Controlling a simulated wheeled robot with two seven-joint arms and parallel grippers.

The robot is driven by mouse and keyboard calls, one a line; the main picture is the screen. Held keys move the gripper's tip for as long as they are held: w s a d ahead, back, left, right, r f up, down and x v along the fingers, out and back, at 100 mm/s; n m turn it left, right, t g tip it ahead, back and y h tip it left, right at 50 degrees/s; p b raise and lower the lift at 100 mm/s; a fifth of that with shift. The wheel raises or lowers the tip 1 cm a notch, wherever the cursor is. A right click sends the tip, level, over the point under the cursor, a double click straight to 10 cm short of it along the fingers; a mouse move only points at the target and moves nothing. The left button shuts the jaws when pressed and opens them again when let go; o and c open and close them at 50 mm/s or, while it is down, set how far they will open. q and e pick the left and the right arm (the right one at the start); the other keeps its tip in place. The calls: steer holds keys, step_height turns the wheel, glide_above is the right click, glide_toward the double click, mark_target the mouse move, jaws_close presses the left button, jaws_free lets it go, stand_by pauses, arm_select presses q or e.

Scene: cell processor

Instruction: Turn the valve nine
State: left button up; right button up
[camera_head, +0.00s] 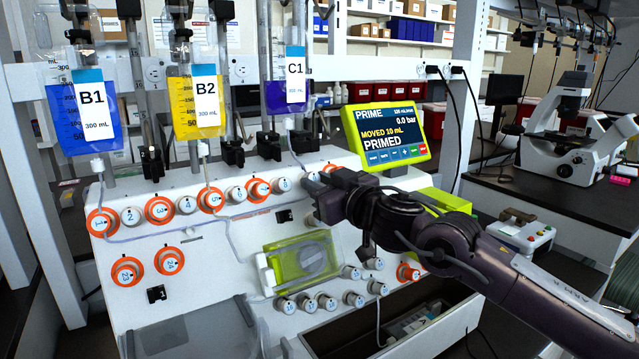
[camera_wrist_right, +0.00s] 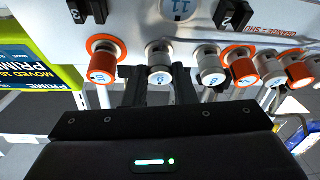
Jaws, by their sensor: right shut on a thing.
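Valve nine is the small white knob (camera_head: 311,178) at the right end of the top valve row, between white valve eight (camera_head: 282,184) and an orange-collared valve (camera_head: 328,168). My right gripper (camera_head: 317,189) reaches it from the right and partly covers it. In the right wrist view, the white valve nine (camera_wrist_right: 160,77) sits between the two dark fingers of my right gripper (camera_wrist_right: 159,82), which are shut on it. Its digit shows upside down, with blue print. My left gripper is not in view.
A green-framed screen (camera_head: 388,137) reads "PRIME", "MOVED 10 mL", "PRIMED" and 0.0 bar. Bags B1 (camera_head: 68,128), B2 and C1 hang above the panel, with tubes running down. A green pump cover (camera_head: 300,258) and more knobs are below. A microscope (camera_head: 572,130) stands at right.

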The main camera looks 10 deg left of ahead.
steer(key=shift+s+a+m+t+h+p, duration=0.1)
steer(key=shift+m+t+h+p, duration=0.25)
steer(key=shift+m+p, duration=0.55)
steer(key=shift+s+a+m+t+h+p, duration=0.1)
steer(key=shift+m+t+h+p, duration=0.35)
steer(key=shift+m, duration=0.75)
steer(key=shift+m+t+h+p, duration=0.2)
steer(key=shift+m+h+p, duration=0.3)
steer(key=shift+m, duration=0.7)
steer(key=shift+m+t+h+p, duration=0.25)
steer(key=shift+m+p, duration=0.3)
steer(key=shift+m, duration=0.65)
steer(key=shift+h, duration=0.25)
steer(key=o, duration=1)
steer(key=b+v, duration=0.1)
steer(key=v, duration=0.6)
steer(key=shift+s+d, duration=0.3)
